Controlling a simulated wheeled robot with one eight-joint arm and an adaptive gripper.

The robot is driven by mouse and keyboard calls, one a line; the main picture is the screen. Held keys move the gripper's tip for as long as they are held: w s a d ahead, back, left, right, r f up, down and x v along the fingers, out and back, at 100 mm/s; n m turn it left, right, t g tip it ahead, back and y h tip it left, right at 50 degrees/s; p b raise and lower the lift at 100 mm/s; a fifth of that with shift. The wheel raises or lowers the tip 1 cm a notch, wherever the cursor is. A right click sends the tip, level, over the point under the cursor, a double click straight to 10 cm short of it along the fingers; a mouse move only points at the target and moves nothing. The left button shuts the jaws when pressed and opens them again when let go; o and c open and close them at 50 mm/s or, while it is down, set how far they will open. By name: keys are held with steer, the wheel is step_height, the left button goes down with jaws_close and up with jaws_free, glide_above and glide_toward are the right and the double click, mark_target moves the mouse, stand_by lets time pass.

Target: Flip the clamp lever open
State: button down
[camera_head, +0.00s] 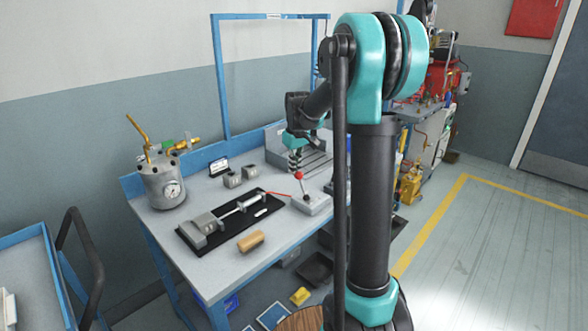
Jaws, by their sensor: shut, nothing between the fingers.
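A long dark base plate (236,218) lies on the bench with a grey block (203,224) at its left end. A metal rod and cylinder (246,203) run along it. A thin red handle (279,194) shows at its right end; it looks low and nearly flat. It may be the clamp lever, but the detail is too small to be sure. A grey box (312,205) beside it carries an upright lever with a red ball knob (299,175). My gripper (294,168) is shut and empty above the back of the bench, behind the red knob, apparently apart from it.
Small grey blocks (232,180) and a slotted grey tray (317,163) lie near the back. A wooden block (251,241) lies at the front. My arm hides the bench's right side.

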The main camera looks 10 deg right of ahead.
steer(key=shift+s+d+r+t+y, duration=0.4)
steer(key=shift+s+d+t+y, duration=0.15)
steer(key=shift+s+t, duration=0.2)
steer(key=s+d+t+y, duration=0.4)
steer(key=s+d+t, duration=0.1)
steer(key=s, duration=0.2)
steer(key=shift+r+t, duration=0.15)
steer(key=shift+t, duration=0.2)
stand_by(0.4)
steer(key=s+d+r, duration=0.3)
steer(key=s+r, duration=0.1)
steer(key=r, duration=0.4)
stand_by(0.3)
